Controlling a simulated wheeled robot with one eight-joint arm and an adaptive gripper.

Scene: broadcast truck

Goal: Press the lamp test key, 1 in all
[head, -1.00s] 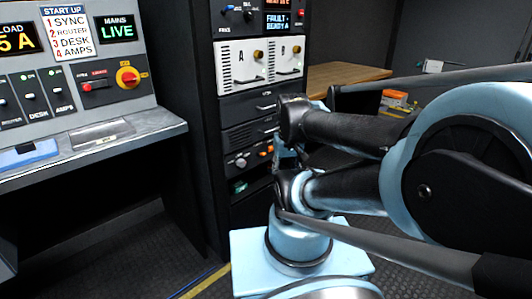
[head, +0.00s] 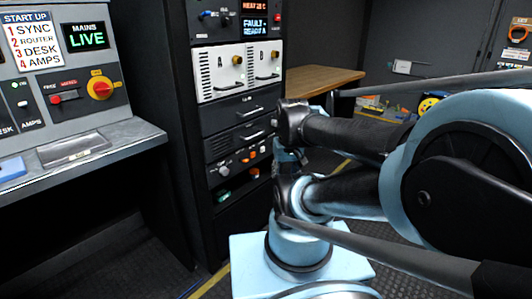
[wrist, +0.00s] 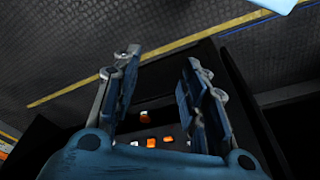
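I cannot pick out a lamp test key by its label. A small panel (head: 238,163) low in the rack carries a round knob and several small orange and white keys; their lettering is too small to read. In the wrist view several lit orange and white keys (wrist: 168,139) show beyond and between the fingers, partly hidden by the gripper body. My gripper (wrist: 160,62) is open, with its two blue-grey fingers apart and nothing between them. In the head view my arm stands in front of the rack's right side, and the gripper is not clearly seen there.
A desk console (head: 80,140) with a MAINS LIVE display (head: 86,37) and a red-yellow rotary switch (head: 100,88) stands at left. The rack (head: 187,120) stands mid-picture, with white A and B modules (head: 238,70). A wooden table (head: 325,80) is behind. Open floor lies in front.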

